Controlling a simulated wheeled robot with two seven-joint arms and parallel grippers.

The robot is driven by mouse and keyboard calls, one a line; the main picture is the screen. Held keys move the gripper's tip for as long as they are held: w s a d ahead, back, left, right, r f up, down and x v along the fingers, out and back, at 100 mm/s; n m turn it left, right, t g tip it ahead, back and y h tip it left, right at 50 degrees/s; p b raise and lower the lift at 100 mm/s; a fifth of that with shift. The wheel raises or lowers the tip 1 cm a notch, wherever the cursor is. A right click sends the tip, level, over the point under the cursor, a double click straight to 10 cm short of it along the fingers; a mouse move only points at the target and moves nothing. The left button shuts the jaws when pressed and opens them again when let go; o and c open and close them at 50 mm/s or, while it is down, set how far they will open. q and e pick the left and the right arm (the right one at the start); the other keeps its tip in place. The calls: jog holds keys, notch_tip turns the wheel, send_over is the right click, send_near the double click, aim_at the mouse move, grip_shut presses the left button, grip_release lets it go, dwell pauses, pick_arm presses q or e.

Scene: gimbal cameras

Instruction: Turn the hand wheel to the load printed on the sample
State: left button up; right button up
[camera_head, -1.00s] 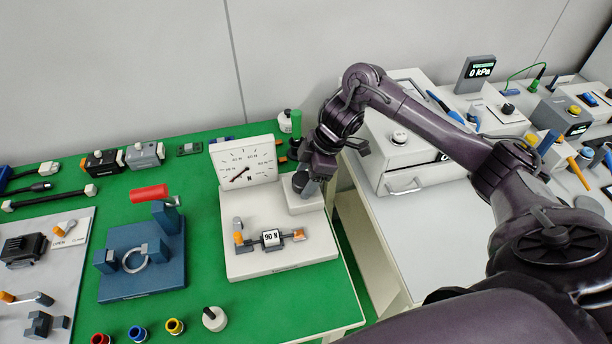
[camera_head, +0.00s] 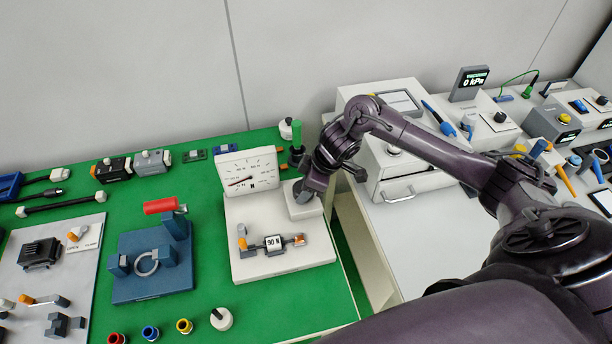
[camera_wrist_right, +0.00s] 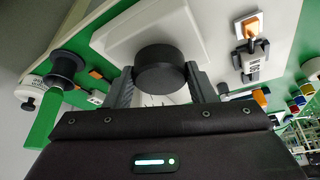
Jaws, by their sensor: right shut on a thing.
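The test stand (camera_head: 290,265) is a white plate with an upright dial (camera_head: 248,170) at its back. The dial's needle points left and slightly down; its numbers are too small to read surely. The sample (camera_head: 273,242) lies on the plate and is printed "90 N"; it also shows in the right wrist view (camera_wrist_right: 252,68). The hand wheel is a dark round knob (camera_wrist_right: 160,68) on a white block (camera_head: 304,208). My right gripper (camera_head: 305,188) is shut on the wheel, with one finger on each side in the wrist view (camera_wrist_right: 160,85). My left gripper is out of view.
A blue fixture with a red handle (camera_head: 160,206) stands left of the stand. Several coloured rings and a white knobbed piece (camera_head: 221,319) lie in front. A green-handled tool (camera_head: 296,135) stands behind the wheel. A white drawer cabinet (camera_head: 400,170) is at the right.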

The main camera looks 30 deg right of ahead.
jog(key=m+h+p, duration=0.1)
jog(key=m+p, duration=0.2)
jog(key=p, duration=0.1)
jog(key=m+t+h+p, duration=0.1)
jog(key=m+p, duration=0.2)
jog(key=p, duration=0.1)
jog(key=m+h+p, duration=0.1)
jog(key=m+p, duration=0.2)
jog(key=p, duration=0.1)
jog(key=shift+s+a+r+t, duration=0.15)
jog(key=shift+a+r+t, duration=0.1)
jog(key=shift+t, duration=0.05)
jog(key=m+h+p, duration=0.1)
jog(key=m, duration=0.1)
jog(key=shift+a+f+m+p, duration=0.1)
jog(key=shift+f+m+p, duration=0.05)
jog(key=shift+m+p, duration=0.2)
jog(key=shift+m+h+p, duration=0.35)
jog(key=shift+m+h, duration=0.05)
jog(key=shift+m, duration=0.65)
jog(key=o, duration=1)
jog(key=shift+f, duration=0.1)
jog(key=shift+s+a+r, duration=0.1)
jog(key=shift+r, duration=0.25)
jog(key=shift+b+v, duration=0.45)
jog(key=shift+v, duration=3.05)
